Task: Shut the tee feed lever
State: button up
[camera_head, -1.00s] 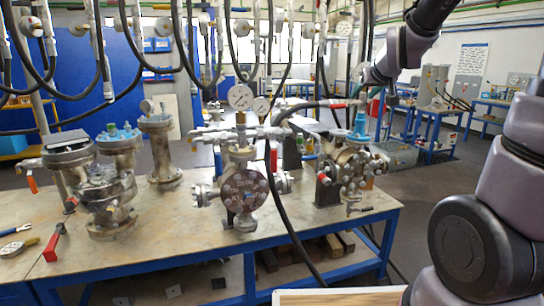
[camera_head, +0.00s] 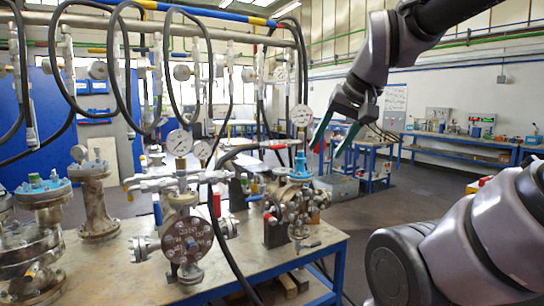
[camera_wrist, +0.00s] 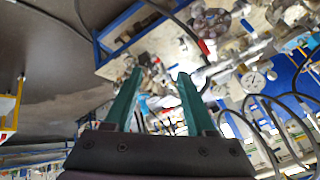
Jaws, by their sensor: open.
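My gripper (camera_head: 331,142) is raised in the air, above and right of the valve-topped vessel (camera_head: 301,175) on the bench. Its two green fingers are apart with nothing between them, as the wrist view (camera_wrist: 160,82) also shows. A flanged vessel with a round bolted cover (camera_head: 188,241) stands left of it, topped by pale tee piping (camera_head: 160,184) and a gauge (camera_head: 180,143). A red lever (camera_head: 217,204) hangs upright beside this piping; a red handle also shows in the wrist view (camera_wrist: 203,47). I cannot tell which handle is the tee feed lever. My gripper touches none.
Black hoses (camera_head: 222,240) hang from the overhead pipe rack and cross in front of the vessels. More flanged vessels (camera_head: 97,205) stand at left on the bench (camera_head: 120,285). Open floor (camera_head: 400,215) lies to the right of the bench.

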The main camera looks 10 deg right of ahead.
aim_at(273, 147)
jog(key=i+j, duration=0.35)
jog(key=i, duration=0.2)
jog(key=i+j, duration=0.35)
jog(key=i, duration=0.15)
jog(key=z, duration=0.05)
